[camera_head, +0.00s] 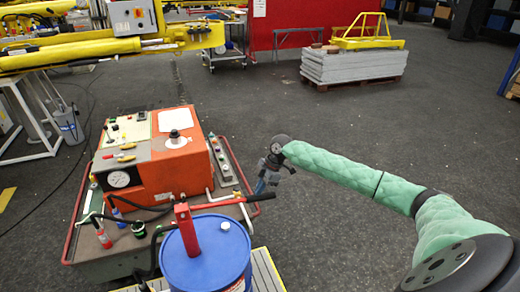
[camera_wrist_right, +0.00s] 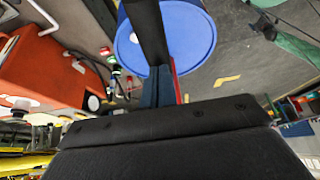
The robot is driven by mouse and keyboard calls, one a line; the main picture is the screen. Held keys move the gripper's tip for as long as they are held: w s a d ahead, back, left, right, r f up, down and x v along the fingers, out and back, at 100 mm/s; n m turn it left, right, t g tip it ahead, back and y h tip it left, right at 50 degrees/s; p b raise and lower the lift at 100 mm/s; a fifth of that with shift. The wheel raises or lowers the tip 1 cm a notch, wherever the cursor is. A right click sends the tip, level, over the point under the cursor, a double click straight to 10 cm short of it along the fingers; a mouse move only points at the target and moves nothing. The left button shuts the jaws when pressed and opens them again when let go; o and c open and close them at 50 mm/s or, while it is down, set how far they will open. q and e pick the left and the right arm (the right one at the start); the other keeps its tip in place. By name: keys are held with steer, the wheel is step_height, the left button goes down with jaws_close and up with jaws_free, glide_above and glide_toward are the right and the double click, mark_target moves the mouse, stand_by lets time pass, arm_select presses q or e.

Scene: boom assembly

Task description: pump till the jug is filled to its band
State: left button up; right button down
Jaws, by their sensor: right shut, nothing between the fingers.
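A blue drum (camera_head: 207,258) stands at the lower middle, with a red hand pump (camera_head: 186,228) upright on its lid. The pump's red lever (camera_head: 225,200) reaches right and ends in a black grip (camera_head: 262,197). My right gripper (camera_head: 262,186) is shut and empty, pointing down close by the grip; I cannot tell whether they touch. In the right wrist view the blue drum (camera_wrist_right: 190,35) shows beyond the dark gripper parts. I cannot make out a jug or its band in either view. My left gripper is out of view.
An orange and grey hydraulic unit (camera_head: 160,170) with a gauge, knobs and hoses stands left of the drum. A red rail runs around its base. A yellow boom (camera_head: 70,55) crosses the upper left. A pallet of grey slabs (camera_head: 352,66) stands far back. Floor to the right is clear.

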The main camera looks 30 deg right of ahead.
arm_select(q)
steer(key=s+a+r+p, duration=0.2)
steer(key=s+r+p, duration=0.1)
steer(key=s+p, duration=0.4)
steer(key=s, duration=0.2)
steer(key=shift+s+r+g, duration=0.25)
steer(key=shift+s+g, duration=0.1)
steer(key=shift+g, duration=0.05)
arm_select(e)
step_height(320, 180, up, 18)
steer(key=shift+r, duration=0.25)
steer(key=shift+f, duration=0.15)
